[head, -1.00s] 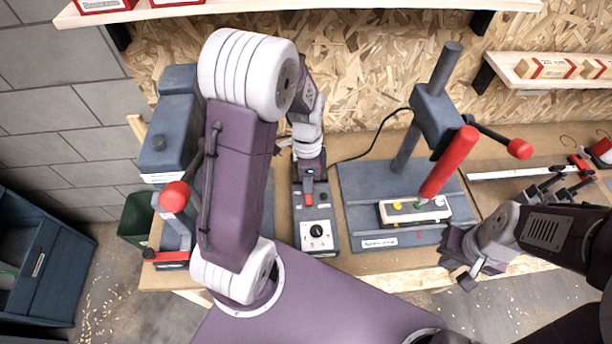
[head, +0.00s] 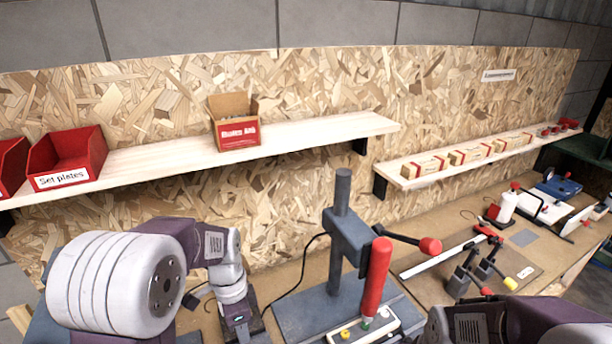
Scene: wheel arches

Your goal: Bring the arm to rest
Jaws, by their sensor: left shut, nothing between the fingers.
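My left arm reaches in from the lower left of the head view, with its big pale shoulder joint nearest. Its gripper (head: 239,322) points down at the bottom edge, left of the press, and is shut with nothing in it. Its fingertips are hardly visible. My right arm (head: 500,325) enters at the bottom right corner. Its gripper is below the picture.
A press (head: 343,240) with a red handle stands on the bench (head: 425,228), right of my left gripper. An upper shelf (head: 200,155) holds red bins and a cardboard box. A lower shelf (head: 480,155) holds small boxes. Clamps (head: 465,275) stand farther right.

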